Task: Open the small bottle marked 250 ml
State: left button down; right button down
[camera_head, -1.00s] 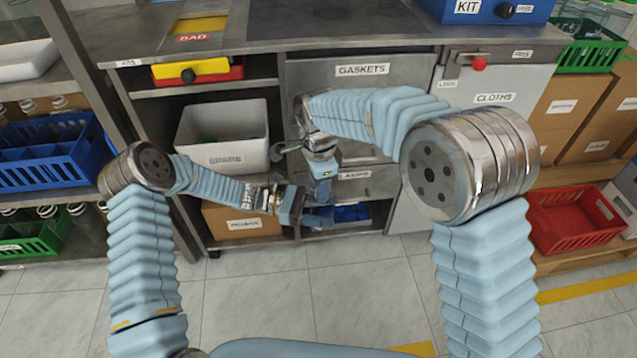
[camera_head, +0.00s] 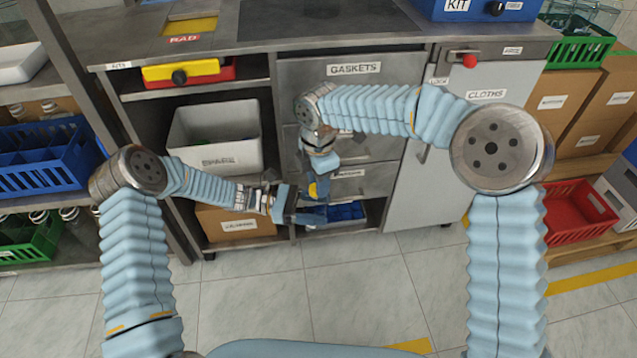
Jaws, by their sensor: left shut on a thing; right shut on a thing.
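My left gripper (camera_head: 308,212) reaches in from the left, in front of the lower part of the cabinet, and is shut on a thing. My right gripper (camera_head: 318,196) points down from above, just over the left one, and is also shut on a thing. The two grippers are close together, and their fingers hide what they hold. I cannot make out the small bottle, its cap or a 250 ml mark, and cannot tell which part each gripper has.
Behind the grippers stands a grey cabinet with a GASKETS drawer (camera_head: 353,68) and a lower shelf holding a blue bin (camera_head: 347,212). A white SPARE bin (camera_head: 215,155) is at left. Bottles stand in a blue crate (camera_head: 40,178) and a green crate (camera_head: 30,252). The floor in front is clear.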

jog(key=n, duration=0.5)
jog(key=shift+w+a+n, duration=0.25)
jog(key=shift+n, duration=0.15)
jog(key=c, duration=0.8)
grip_release()
jog(key=shift+r, duration=0.2)
